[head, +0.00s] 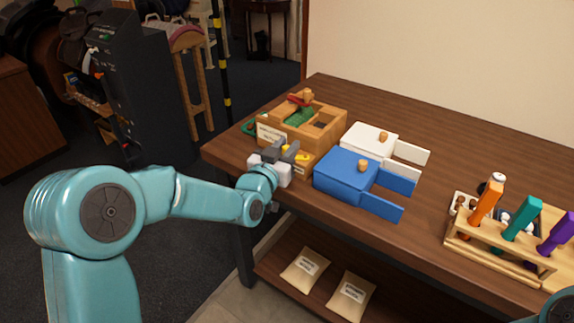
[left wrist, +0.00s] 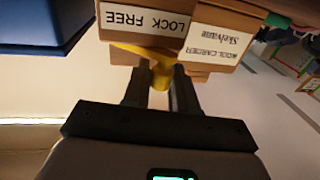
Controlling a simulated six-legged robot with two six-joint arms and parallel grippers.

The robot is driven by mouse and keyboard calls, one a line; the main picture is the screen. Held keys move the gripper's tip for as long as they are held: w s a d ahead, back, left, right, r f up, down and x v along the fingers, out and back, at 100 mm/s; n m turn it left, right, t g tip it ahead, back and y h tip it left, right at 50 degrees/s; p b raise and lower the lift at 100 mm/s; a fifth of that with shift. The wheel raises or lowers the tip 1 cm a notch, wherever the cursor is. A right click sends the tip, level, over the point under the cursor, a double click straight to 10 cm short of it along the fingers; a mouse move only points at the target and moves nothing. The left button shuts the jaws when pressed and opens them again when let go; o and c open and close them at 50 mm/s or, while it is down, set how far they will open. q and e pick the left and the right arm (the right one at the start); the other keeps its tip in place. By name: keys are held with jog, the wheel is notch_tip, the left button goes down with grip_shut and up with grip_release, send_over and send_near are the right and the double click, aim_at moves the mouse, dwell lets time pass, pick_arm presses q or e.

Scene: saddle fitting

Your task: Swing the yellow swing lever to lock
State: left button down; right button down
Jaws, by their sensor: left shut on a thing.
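The yellow swing lever (head: 302,156) is on the front of a wooden box (head: 333,118) near the table's left end. In the left wrist view the lever (left wrist: 160,72) sits between my left gripper's fingers, below a label (left wrist: 145,19) reading LOCK and FREE, upside down there. My left gripper (head: 282,149) is shut on the lever, and its fingers (left wrist: 160,88) hide part of it. Which mark the lever points at is hard to tell. My right gripper is out of view.
A blue box (head: 345,172) and a white box (head: 366,139) with open side trays stand right of the wooden box. A wooden rack (head: 490,259) holds colored-handled tools further right. Two small bags (head: 305,266) lie on the lower shelf.

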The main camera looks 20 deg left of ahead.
pick_arm(q)
jog(key=shift+w+a+f+m+h+b, duration=0.1)
jog(key=shift+w+a+m+h+b, duration=0.1)
jog(key=shift+m+h+b, duration=0.25)
jog(key=shift+w+a+m+h+b, duration=0.15)
jog(key=shift+m+h, duration=0.1)
jog(key=shift+h, duration=0.4)
jog(key=shift+w+d+r+m+g+h, duration=0.1)
jog(key=shift+w+m+g+h, duration=0.1)
jog(key=shift+m+g+h, duration=0.4)
jog(key=shift+w+d+r+m+g+h, duration=0.15)
jog(key=shift+m+h, duration=0.25)
jog(key=shift+h, duration=0.5)
jog(key=shift+w, duration=0.1)
jog(key=c, duration=1.1)
grip_release()
jog(key=shift+o, duration=0.2)
jog(key=shift+f, duration=0.1)
jog(key=v, duration=1.6)
jog(key=shift+a, duration=0.25)
